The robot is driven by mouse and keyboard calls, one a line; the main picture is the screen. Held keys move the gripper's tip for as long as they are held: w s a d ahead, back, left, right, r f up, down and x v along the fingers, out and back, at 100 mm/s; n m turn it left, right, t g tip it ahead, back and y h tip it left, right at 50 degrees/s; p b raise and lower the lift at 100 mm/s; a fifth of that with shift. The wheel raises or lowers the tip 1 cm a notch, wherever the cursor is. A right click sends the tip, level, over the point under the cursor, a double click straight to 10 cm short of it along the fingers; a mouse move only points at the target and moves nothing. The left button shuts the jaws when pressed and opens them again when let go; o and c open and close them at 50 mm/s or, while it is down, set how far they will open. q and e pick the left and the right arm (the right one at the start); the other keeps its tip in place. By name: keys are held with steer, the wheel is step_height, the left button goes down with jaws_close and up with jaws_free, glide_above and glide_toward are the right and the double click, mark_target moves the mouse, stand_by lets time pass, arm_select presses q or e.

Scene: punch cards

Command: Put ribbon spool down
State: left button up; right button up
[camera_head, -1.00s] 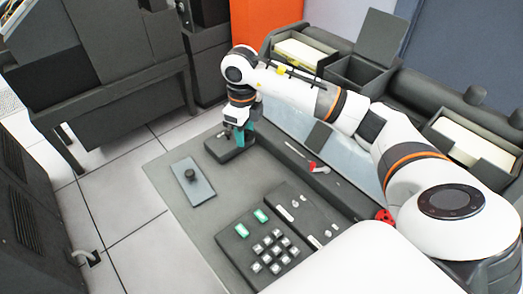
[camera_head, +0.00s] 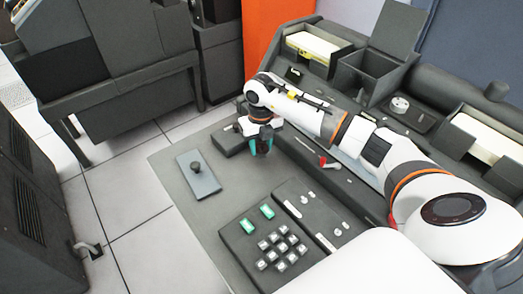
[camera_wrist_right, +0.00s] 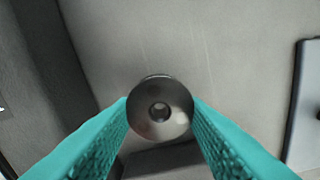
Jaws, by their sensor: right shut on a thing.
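The ribbon spool (camera_wrist_right: 160,108) is a round, shiny grey metal disc with a hole in its centre. In the right wrist view it sits between the two teal fingers of my right gripper (camera_wrist_right: 161,112), which are shut on it. In the head view my right gripper (camera_head: 261,148) points down over the grey desk top (camera_head: 215,222), to the right of a low dark block (camera_head: 229,141). The held spool cannot be made out there, and its height above the desk is unclear. My left gripper is not in view.
A flat plate with a black knob (camera_head: 198,179) lies left of the gripper. A keypad (camera_head: 268,240) with green and grey keys is in front. The console's round light disc (camera_head: 399,104) and open box (camera_head: 363,80) are at the back right. Bare desk lies between gripper and keypad.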

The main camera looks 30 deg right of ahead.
mark_target(261, 152)
steer(key=shift+f, duration=1.5)
steer(key=o, duration=0.9)
steer(key=shift+o, duration=0.2)
step_height(261, 152, up, 12)
steer(key=shift+r, duration=0.15)
